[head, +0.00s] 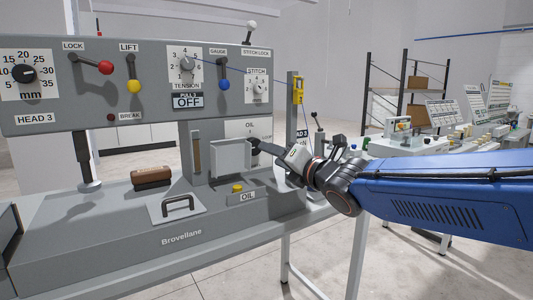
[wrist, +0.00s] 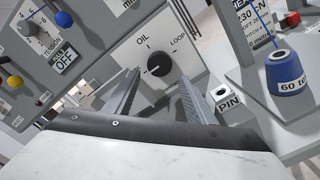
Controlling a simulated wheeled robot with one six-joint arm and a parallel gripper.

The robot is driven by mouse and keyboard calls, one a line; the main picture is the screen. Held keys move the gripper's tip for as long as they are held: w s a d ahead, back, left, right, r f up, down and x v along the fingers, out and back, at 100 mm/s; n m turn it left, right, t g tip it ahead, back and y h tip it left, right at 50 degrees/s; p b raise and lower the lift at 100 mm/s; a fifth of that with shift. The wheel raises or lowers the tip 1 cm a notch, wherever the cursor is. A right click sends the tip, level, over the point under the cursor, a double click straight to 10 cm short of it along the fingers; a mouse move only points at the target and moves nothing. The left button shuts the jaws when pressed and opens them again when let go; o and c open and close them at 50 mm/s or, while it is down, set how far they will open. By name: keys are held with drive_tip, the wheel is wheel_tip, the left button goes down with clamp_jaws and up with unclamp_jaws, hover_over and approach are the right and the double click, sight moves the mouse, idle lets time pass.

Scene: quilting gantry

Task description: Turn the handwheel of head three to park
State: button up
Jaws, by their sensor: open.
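The HEAD 3 machine (head: 95,200) stands at the left in the head view. A plate marked OIL (wrist: 128,58) and LOOP on its side carries a black round handwheel (wrist: 161,64) in the wrist view. Its white pointer mark faces left and slightly down. No word park is legible. My gripper (wrist: 160,82) is open and faces the handwheel, its grey ridged fingers at the left and right below it. I cannot tell whether they touch it. In the head view my gripper (head: 264,148) reaches the plate from the right and partly covers the handwheel.
A block marked PIN (wrist: 228,99) and a blue thread cone (wrist: 286,73) stand right of the fingers. The front panel (head: 150,85) has a red lever, a yellow lever and a blue lever above. A tray handle (head: 178,203) and yellow oil button (head: 237,188) lie below.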

drive_tip(key=v, duration=0.7)
drive_tip(key=shift+s+d, duration=0.15)
drive_tip(key=shift+s, duration=0.05)
